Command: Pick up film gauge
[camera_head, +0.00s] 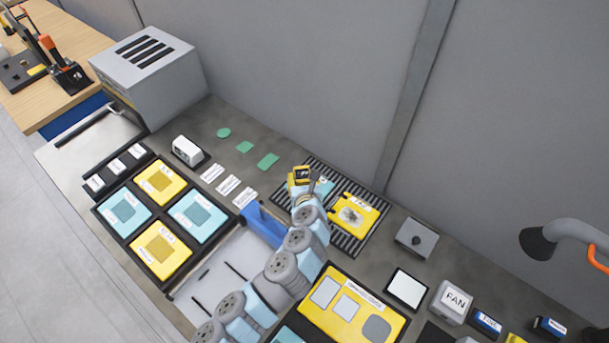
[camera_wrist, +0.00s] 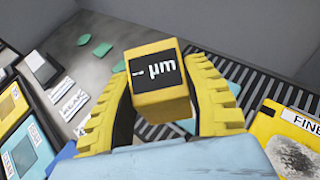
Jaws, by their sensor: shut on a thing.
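The film gauge (camera_wrist: 157,72) is a small yellow block with a black screen reading "-- µm". In the wrist view it sits between the two yellow ribbed fingers of my gripper (camera_wrist: 160,88), which are shut on it. In the head view the gauge (camera_head: 301,173) shows small at the end of my arm, over the left part of a black striped rack (camera_head: 318,170). I cannot tell whether it touches the rack.
A yellow panel with a grey smudge (camera_head: 354,214) lies on the rack to the right of my gripper. Green pieces (camera_head: 244,147) and white labels (camera_head: 228,185) lie to the left. A blue block (camera_head: 262,224) is close to my arm. The grey wall (camera_head: 300,70) stands behind.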

